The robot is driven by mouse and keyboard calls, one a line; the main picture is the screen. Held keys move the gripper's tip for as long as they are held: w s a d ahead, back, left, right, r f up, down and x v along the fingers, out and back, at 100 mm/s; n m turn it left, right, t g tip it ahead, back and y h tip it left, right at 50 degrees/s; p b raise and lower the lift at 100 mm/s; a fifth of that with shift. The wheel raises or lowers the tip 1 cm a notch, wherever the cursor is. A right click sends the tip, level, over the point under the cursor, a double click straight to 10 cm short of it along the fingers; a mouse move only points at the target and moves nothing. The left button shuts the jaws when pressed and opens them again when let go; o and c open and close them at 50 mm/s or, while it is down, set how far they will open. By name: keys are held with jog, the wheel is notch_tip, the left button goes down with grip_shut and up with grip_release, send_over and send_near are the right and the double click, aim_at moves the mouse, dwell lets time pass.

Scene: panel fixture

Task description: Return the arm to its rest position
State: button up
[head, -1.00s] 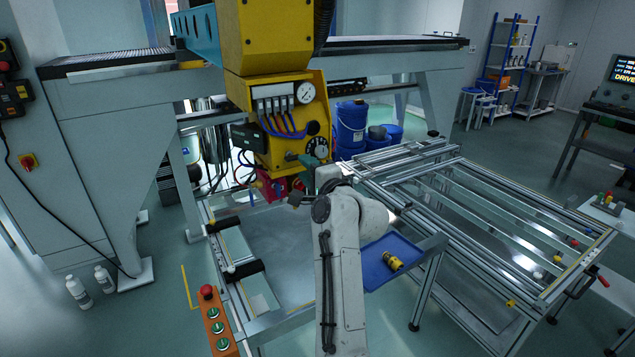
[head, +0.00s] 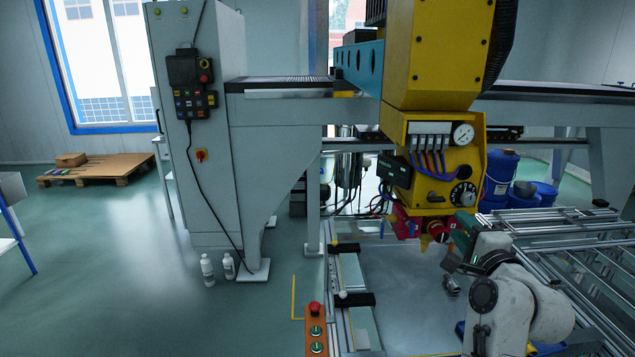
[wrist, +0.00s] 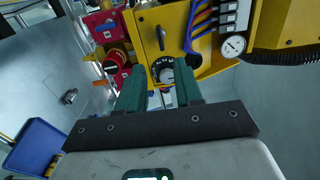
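My arm shows at the lower right of the head view, bent over the panel fixture. My gripper (head: 462,232) has green fingers and is in front of the yellow machine head (head: 440,155). In the wrist view my gripper (wrist: 159,88) has its two green fingers spread apart, with nothing visible between them. The machine's black dial (wrist: 166,72) and red knob (wrist: 115,60) show beyond the fingers. The arm's lower part is cut off by the head view's bottom edge.
A small metallic piece (head: 452,285) lies on the fixture's flat plate (head: 395,290) below my gripper. A blue tray (wrist: 38,140) is at the wrist view's lower left. The red-topped button box (head: 316,330) stands at the front. Open floor (head: 120,270) lies to the left.

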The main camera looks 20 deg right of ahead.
jog(key=s+a+f+n+g+y, duration=0.1)
jog(key=s+a+f+n+g, duration=0.25)
jog(key=f, duration=0.35)
jog(key=s+a+f+n+g+y, duration=0.2)
jog(key=s+a+f+n, duration=0.1)
jog(key=s+f+n, duration=0.3)
jog(key=s+a+f+n+g+y, duration=0.1)
jog(key=s+a+f+n+g, duration=0.25)
jog(key=f, duration=0.55)
jog(key=s+a+f+n+g, duration=0.3)
jog(key=s+a+f+n, duration=0.1)
jog(key=s, duration=0.7)
jog(key=s+a+f+n+g, duration=0.3)
jog(key=s+f, duration=0.4)
jog(key=s, duration=0.4)
jog(key=shift+a+n+g+y, duration=0.4)
jog(key=shift+a+g, duration=0.1)
jog(key=shift+g, duration=0.2)
jog(key=shift+s, duration=0.1)
